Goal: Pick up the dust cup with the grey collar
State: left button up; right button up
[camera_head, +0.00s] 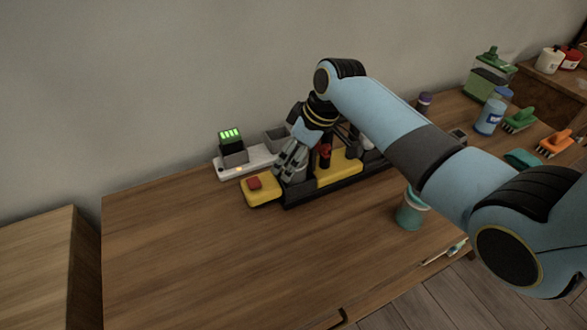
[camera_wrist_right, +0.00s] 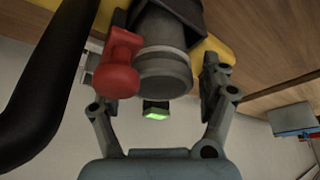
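In the right wrist view a grey cylinder with a paler grey collar (camera_wrist_right: 166,52), which looks like the dust cup, lies between my fingers. A red knob-like part (camera_wrist_right: 119,66) sits beside it and covers part of its left side. My right gripper (camera_wrist_right: 160,85) is open around the cylinder. A gap shows between the right finger and the cylinder; the left fingertip is partly hidden by the red part. In the head view my right gripper (camera_head: 286,166) reaches down at the yellow and black unit (camera_head: 338,166) and hides most of the cup. My left gripper is not in view.
A charger with green lights (camera_head: 231,148) stands behind, and a yellow block with a red button (camera_head: 262,190) is left of the gripper. A teal cup (camera_head: 409,213) stands under my right arm. Brushes and bottles (camera_head: 490,117) are at the right. The table's left front is clear.

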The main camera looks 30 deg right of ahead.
jog(key=c, duration=1)
jog(key=shift+r, duration=0.1)
